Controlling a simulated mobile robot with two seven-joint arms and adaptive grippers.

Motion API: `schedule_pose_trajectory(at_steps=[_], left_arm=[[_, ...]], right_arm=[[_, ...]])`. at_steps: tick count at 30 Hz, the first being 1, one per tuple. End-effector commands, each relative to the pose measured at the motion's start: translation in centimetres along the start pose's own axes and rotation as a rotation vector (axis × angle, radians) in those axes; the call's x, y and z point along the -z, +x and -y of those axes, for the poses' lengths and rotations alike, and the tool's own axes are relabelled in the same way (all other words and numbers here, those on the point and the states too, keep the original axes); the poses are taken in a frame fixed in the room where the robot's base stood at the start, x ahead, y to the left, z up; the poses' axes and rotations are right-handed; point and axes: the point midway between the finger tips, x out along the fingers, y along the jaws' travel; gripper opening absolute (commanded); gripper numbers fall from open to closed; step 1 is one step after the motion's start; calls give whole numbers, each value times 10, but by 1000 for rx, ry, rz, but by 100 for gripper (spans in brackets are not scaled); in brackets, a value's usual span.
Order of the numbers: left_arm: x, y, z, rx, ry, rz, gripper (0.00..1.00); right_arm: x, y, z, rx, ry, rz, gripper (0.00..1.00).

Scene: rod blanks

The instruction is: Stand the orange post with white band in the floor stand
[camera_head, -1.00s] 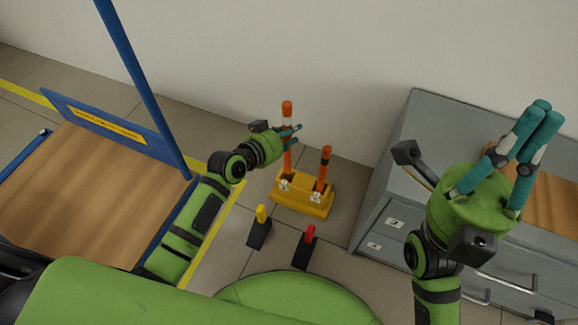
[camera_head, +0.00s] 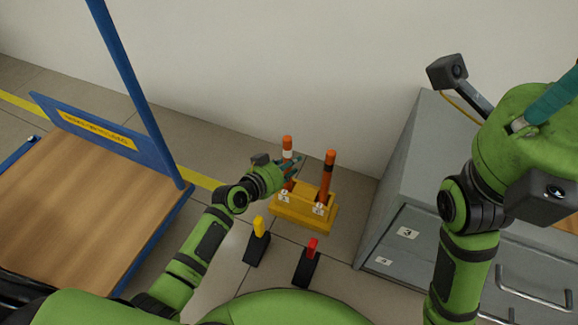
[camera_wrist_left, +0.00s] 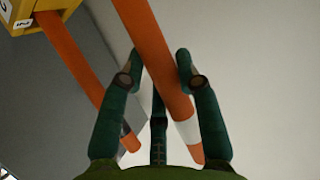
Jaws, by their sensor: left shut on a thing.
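The orange post with white band (camera_head: 287,147) is upright over the left side of the yellow floor stand (camera_head: 290,215). My left gripper (camera_head: 291,170) is shut on it below the band. The left wrist view shows the post (camera_wrist_left: 152,45) between the teal fingers, with the stand (camera_wrist_left: 42,10) at the top left. The post's lower end is hidden or out of frame, so I cannot tell whether it is in the stand's left opening. My right gripper (camera_head: 548,103) is at the right, its fingers cut off by the frame edge.
An orange post with black band (camera_head: 327,175) stands in the stand's right side. Two dark pieces, one yellow-topped (camera_head: 257,247) and one red-topped (camera_head: 306,266), are on the floor in front. A grey drawer cabinet (camera_head: 400,215) is right; a blue-framed wooden platform (camera_head: 85,205) is left.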

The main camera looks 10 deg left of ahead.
Motion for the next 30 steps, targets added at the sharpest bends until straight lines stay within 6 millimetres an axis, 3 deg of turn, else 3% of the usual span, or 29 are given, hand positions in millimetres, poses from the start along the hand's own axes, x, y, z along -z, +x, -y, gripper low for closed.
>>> schedule_pose_trajectory(at_steps=[7,8,9,22,30], left_arm=[[-3,2,0,1,2,-3,15],[-3,1,0,0,2,-1,41],[-2,1,0,0,1,0,57],[3,-1,0,0,0,0,57],[4,-54,0,0,4,5,57]], right_arm=[[1,0,1,3,-1,-8,0],[1,2,1,4,-1,-10,0],[1,2,0,3,-1,-9,0],[1,6,0,3,0,-12,0],[-9,-10,-4,-27,10,87,0]])
